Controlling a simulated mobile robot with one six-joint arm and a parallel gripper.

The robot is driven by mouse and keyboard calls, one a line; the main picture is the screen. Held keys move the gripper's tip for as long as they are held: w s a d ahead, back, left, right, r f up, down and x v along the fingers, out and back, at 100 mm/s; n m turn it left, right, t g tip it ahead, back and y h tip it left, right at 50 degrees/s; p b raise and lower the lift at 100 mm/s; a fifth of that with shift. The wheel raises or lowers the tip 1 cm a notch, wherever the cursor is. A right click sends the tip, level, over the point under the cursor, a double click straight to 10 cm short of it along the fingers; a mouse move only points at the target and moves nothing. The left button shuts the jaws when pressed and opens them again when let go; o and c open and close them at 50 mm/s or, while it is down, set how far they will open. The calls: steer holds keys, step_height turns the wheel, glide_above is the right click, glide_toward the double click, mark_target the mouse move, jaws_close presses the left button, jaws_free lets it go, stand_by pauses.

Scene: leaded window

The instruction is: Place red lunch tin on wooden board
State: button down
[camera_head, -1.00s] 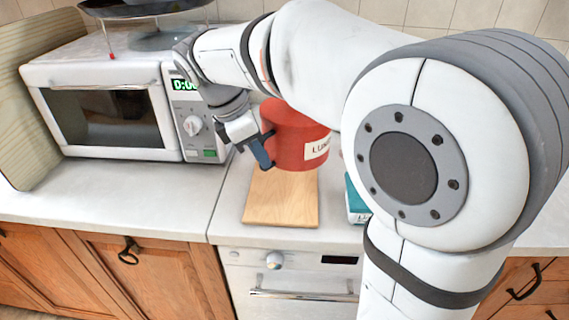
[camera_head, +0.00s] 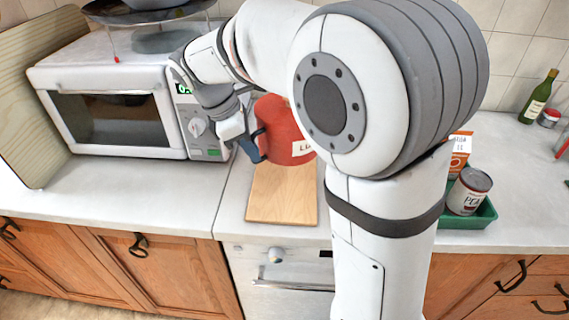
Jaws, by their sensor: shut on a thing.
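The red lunch tin (camera_head: 283,128) has a white label with partly visible lettering. My gripper (camera_head: 255,146) is shut on its left side. The tin is held above the far part of the wooden board (camera_head: 282,200), apart from it as far as I can tell. My arm hides the tin's right side and part of its top. The board lies flat on the counter, and its near part is bare.
A white microwave (camera_head: 115,110) stands to the left, close to my gripper. A green tray (camera_head: 482,214) with a can (camera_head: 468,190) is at the right, near a carton (camera_head: 460,152). A green bottle (camera_head: 538,97) stands at the far right.

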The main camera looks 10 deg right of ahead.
steer(key=shift+m, duration=0.4)
steer(key=f+p, duration=0.1)
steer(key=f, duration=0.2)
steer(key=f+p, duration=0.1)
steer(key=f, duration=0.2)
steer(key=w+a+f+p, duration=0.1)
steer(key=f, duration=0.3)
steer(key=shift+a+p, duration=0.1)
steer(key=shift+p, duration=0.2)
steer(key=shift+f, duration=0.1)
steer(key=shift+f, duration=0.15)
steer(key=c, duration=1.5)
jaws_free()
